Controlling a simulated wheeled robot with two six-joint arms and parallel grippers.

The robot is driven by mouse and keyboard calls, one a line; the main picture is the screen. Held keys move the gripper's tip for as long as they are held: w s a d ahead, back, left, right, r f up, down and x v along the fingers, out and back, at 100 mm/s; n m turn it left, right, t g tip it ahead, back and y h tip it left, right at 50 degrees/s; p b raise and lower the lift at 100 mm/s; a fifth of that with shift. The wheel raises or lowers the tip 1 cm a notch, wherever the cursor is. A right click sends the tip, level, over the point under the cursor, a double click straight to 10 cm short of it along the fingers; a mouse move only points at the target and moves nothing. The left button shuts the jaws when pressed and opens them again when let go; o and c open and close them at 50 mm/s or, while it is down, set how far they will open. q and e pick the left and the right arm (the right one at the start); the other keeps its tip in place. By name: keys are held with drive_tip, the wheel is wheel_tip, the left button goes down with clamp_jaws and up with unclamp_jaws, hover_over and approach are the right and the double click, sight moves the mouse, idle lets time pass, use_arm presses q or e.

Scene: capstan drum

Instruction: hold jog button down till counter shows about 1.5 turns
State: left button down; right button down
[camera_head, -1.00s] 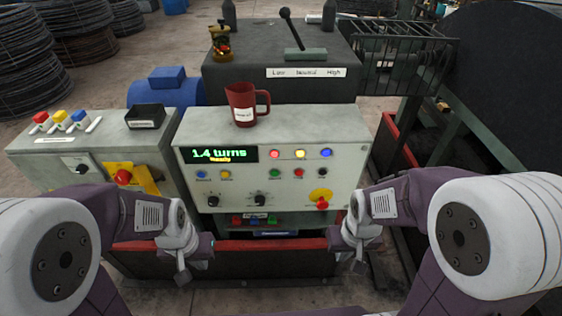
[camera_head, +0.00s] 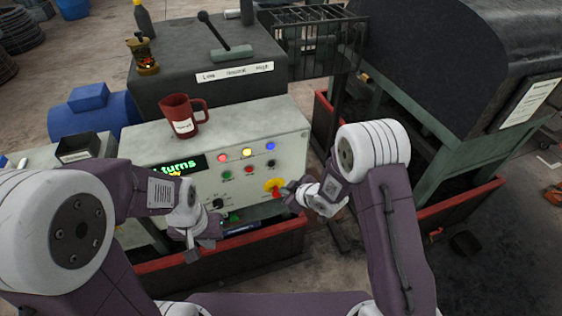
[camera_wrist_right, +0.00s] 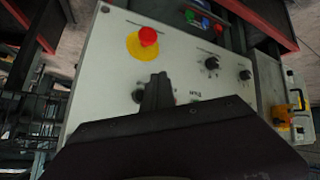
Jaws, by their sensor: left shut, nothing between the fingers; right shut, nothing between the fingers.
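The control panel (camera_head: 290,150) stands in the middle of the head view. Its counter display (camera_head: 178,166) is partly covered by my left arm; only "turns" shows and the number is hidden. Small buttons, including a green button (camera_head: 227,175) and a red button (camera_head: 249,170), sit right of it; I cannot read which one is jog. My right gripper (camera_head: 288,190) is shut and empty near the panel's lower right, by the red stop knob (camera_head: 276,190). In the right wrist view the shut fingers (camera_wrist_right: 158,78) cover part of the panel face. My left gripper (camera_head: 192,250) is shut and empty below the panel's left part.
A red mug (camera_head: 182,118) stands on the panel top. The red stop knob on its yellow disc also shows in the wrist view (camera_wrist_right: 148,37), close to the fingertips. A lever (camera_head: 222,38) rises from the grey cabinet behind. A red-edged trough (camera_head: 255,238) runs below the panel.

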sight(271, 164)
drive_tip(key=shift+a, duration=0.1)
drive_tip(key=shift+w, duration=0.1)
drive_tip(key=w+a+p, duration=0.2)
drive_tip(key=w, duration=0.6)
drive_tip(key=shift+w+a, duration=0.15)
drive_tip(key=shift+a, duration=0.25)
drive_tip(key=shift+p, duration=0.3)
idle(1.5)
drive_tip(key=shift+w+a, duration=0.1)
drive_tip(key=shift+w, duration=0.3)
